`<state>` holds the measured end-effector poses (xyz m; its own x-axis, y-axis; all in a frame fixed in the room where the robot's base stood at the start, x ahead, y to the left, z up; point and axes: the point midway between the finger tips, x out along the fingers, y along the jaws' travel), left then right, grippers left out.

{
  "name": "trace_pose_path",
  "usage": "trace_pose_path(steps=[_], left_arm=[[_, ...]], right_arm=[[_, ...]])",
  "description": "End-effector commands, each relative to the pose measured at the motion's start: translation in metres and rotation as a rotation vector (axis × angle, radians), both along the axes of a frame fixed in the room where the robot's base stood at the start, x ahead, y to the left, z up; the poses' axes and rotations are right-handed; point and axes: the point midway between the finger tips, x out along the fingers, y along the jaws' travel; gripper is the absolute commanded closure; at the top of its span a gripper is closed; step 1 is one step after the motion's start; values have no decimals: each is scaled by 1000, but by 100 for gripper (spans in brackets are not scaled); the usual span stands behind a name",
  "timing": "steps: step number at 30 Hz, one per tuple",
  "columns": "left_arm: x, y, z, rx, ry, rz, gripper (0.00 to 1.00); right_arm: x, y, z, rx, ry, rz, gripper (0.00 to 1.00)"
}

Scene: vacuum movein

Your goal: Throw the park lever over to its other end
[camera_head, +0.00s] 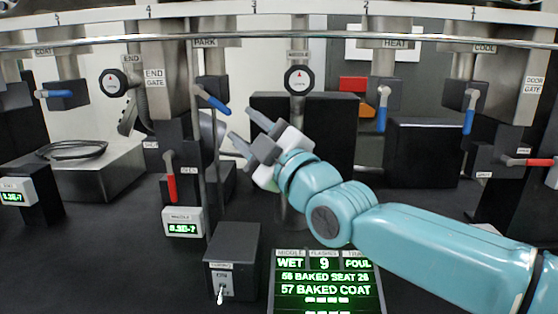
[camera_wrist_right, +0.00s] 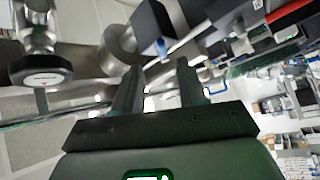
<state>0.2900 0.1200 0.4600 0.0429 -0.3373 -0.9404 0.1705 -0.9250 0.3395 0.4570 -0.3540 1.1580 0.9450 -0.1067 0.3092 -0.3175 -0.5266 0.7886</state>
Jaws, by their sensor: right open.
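The park lever (camera_head: 215,101) is a blue handle on a dark block below the PARK sign (camera_head: 205,43) in the head view, slanting down to the right. My right gripper (camera_head: 242,124) is open and empty, its fingers pointing up and left just below and right of the lever's tip; the two look apart. In the right wrist view a blue lever tip (camera_wrist_right: 161,48) on a dark block shows just beyond the open fingers (camera_wrist_right: 158,68). My left gripper is not in view.
Other blue levers hang on the left (camera_head: 60,94), under HEAT (camera_head: 382,110) and under COOL (camera_head: 469,113). A red lever (camera_head: 171,184) hangs below left. A switch box (camera_head: 232,250) and a green-lettered display (camera_head: 325,280) stand in front.

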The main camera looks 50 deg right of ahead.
Motion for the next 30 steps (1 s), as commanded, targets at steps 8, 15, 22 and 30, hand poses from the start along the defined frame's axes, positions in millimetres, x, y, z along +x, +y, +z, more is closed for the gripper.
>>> trace_pose_path(steps=[8, 15, 22, 30], left_arm=[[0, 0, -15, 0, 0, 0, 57], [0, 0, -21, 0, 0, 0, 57], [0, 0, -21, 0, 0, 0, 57], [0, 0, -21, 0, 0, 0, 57]], right_arm=[[-67, 7, -23, -3, -3, -3, 59], [-92, 10, -31, -1, -1, -1, 59], [-94, 11, -31, -1, 0, 0, 59], [-96, 4, -25, 158, -51, 20, 100]])
